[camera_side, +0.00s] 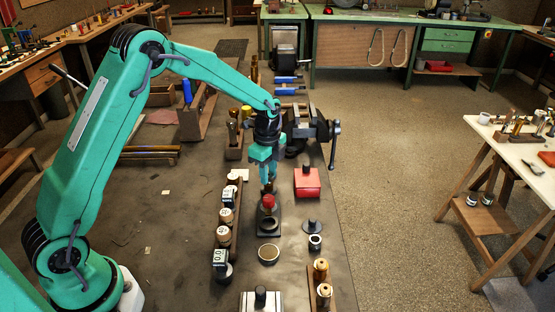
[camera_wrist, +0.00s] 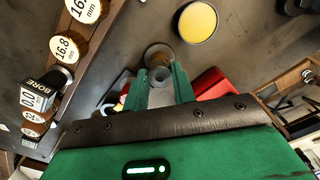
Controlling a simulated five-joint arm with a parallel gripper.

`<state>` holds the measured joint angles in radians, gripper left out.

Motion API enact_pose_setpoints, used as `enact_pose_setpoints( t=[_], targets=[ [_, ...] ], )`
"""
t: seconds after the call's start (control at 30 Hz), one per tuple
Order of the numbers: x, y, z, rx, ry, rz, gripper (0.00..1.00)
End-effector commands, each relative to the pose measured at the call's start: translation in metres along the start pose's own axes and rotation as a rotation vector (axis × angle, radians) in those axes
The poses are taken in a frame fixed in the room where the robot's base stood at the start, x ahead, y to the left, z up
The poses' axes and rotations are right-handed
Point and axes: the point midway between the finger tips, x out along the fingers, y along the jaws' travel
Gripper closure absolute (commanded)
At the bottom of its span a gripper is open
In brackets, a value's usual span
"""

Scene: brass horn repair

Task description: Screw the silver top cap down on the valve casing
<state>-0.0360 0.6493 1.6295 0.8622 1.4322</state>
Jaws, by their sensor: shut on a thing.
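In the side view, my gripper (camera_side: 268,183) points down over the bench, just above a red round piece (camera_side: 268,201). Below that is a dark stand (camera_side: 269,226) with a ring-shaped top. In the wrist view, my gripper (camera_wrist: 162,84) has its two green fingers on either side of a small grey round piece, which I take to be the silver top cap (camera_wrist: 160,75). A grey-brown ring (camera_wrist: 157,54) shows just beyond it, perhaps the valve casing. I cannot tell whether cap and casing touch, or whether the cap sits level.
A rack of bore gauges (camera_side: 226,215) stands left of my gripper. A red box (camera_side: 307,184) and a vise (camera_side: 305,125) are to the right and behind. A round dish (camera_side: 269,254) lies in front. The mat left of the gauges is mostly clear.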

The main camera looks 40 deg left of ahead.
Motion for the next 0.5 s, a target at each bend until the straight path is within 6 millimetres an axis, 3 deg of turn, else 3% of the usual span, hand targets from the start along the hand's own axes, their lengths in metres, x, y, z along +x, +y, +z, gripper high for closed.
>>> enact_pose_setpoints(
  t=[0.2,0.23,0.33,0.5],
  targets=[
    [0.0008,0.0003,0.0,0.006,0.0,0.001,1.0],
    [0.0008,0.0003,0.0,0.006,0.0,0.001,0.7],
    [0.0008,0.0003,0.0,0.005,0.0,0.001,0.51],
    [0.0005,0.0002,0.0,0.004,0.0,0.001,0.49]
  ],
)
